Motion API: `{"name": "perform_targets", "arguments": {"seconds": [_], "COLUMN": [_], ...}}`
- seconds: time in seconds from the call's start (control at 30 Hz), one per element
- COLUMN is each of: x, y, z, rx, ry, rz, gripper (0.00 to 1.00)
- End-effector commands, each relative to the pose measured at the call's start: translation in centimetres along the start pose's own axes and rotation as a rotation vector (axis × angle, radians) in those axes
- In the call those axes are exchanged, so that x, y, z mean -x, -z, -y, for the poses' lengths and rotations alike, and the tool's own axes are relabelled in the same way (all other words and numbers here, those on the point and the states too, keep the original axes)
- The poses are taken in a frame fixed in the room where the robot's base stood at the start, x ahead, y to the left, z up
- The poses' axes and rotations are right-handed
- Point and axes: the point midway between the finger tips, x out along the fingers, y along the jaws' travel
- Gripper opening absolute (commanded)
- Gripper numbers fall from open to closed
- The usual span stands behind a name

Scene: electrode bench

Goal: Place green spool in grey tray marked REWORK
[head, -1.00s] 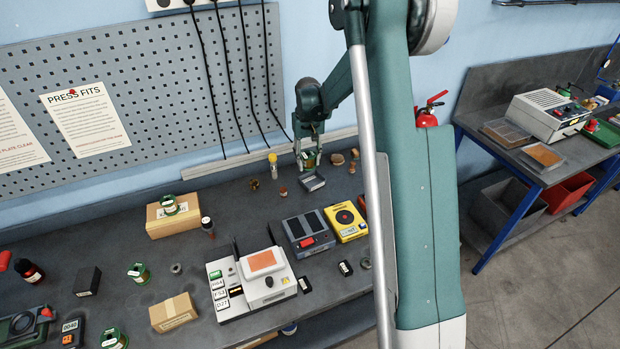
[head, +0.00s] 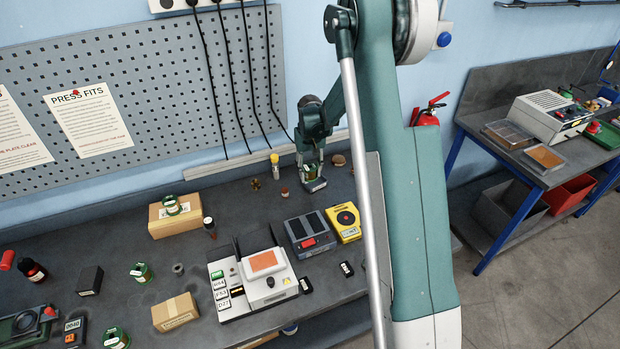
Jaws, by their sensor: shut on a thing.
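My gripper (head: 313,178) is shut on a green spool (head: 311,171) at the back of the bench. The spool is small here and partly hidden by the fingers. A small grey tray (head: 316,187) is directly below the gripper, with its front rim showing. I cannot tell whether the spool touches the tray floor. The REWORK mark is too small to read. Other green spools show at left: one on a cardboard box (head: 172,206), one on the bench (head: 141,272), one at the front edge (head: 114,338).
A yellow device (head: 344,222) and a dark device with a red button (head: 309,235) stand in front of the tray. A yellow-capped vial (head: 274,165) and a small red-topped bottle (head: 285,193) stand to its left. A white machine (head: 262,287) fills the bench middle.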

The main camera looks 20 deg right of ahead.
Motion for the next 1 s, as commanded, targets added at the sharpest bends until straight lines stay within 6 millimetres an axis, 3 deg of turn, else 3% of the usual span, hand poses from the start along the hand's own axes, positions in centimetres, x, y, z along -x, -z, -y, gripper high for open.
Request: {"name": "perform_targets", "arguments": {"seconds": [0.4, 1.0], "x": [-3.2, -3.9], "y": [0.0, 0.0], "z": [0.0, 0.0], "rx": [0.000, 0.000], "ry": [0.000, 0.000], "rz": [0.000, 0.000], "gripper": [0.12, 0.12]}}
